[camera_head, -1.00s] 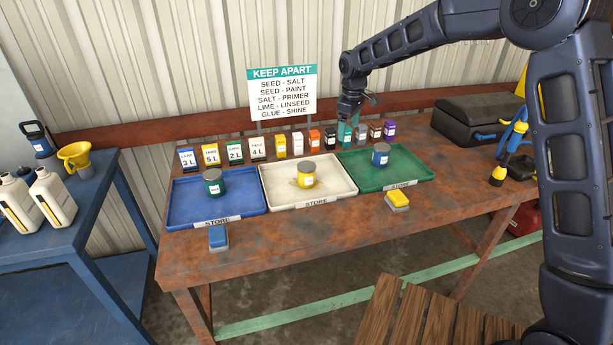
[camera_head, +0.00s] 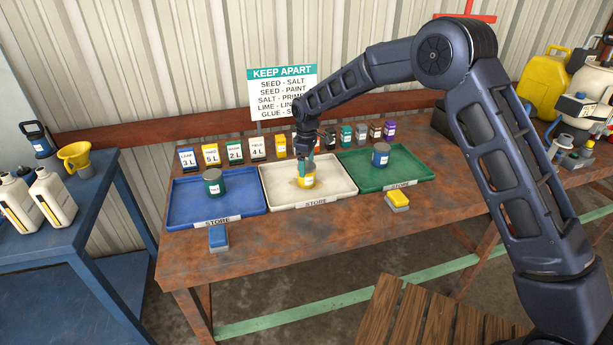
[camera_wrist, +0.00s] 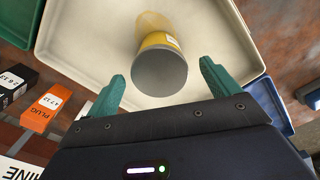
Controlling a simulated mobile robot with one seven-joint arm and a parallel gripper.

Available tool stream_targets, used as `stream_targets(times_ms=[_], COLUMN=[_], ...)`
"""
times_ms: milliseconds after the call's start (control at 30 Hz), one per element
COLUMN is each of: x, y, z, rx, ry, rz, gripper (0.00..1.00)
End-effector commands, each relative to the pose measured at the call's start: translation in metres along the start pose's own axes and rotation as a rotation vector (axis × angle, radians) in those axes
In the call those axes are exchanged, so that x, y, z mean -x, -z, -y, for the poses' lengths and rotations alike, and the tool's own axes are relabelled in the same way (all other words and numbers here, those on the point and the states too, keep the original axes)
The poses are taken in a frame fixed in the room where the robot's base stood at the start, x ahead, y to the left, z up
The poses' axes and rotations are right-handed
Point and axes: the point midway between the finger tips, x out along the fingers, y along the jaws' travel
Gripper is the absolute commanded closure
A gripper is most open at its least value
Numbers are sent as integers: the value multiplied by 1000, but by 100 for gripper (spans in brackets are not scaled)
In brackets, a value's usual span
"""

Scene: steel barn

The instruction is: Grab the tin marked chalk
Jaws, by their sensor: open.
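Three lidded tins stand in the trays: a green one (camera_head: 213,188) in the blue tray, a yellow one (camera_head: 307,182) in the cream tray and a blue one (camera_head: 380,160) in the green tray. Their label words are too small to read. My gripper (camera_head: 305,165) is open above the yellow tin, pointing down and partly hiding it. In the wrist view the yellow tin (camera_wrist: 158,42) shows its grey lid between and just beyond my open green fingers (camera_wrist: 162,72). I cannot tell whether they touch it.
The blue tray (camera_head: 180,207), cream tray (camera_head: 335,190) and green tray (camera_head: 418,172) sit side by side on a rusty bench. Small boxes and number cards line the back, below a "KEEP APART" sign (camera_head: 283,95). A blue block (camera_head: 218,238) and yellow block (camera_head: 398,202) lie in front.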

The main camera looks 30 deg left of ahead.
Motion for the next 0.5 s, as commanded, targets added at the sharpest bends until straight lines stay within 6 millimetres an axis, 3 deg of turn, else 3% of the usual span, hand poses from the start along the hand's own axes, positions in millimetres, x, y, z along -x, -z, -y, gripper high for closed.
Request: stream_targets(times_ms=[167, 500], x=[-9, -51], y=[0, 1], z=[0, 0], rx=[-1, 0], ry=[-1, 0], rz=[0, 0], gripper=[12, 12])
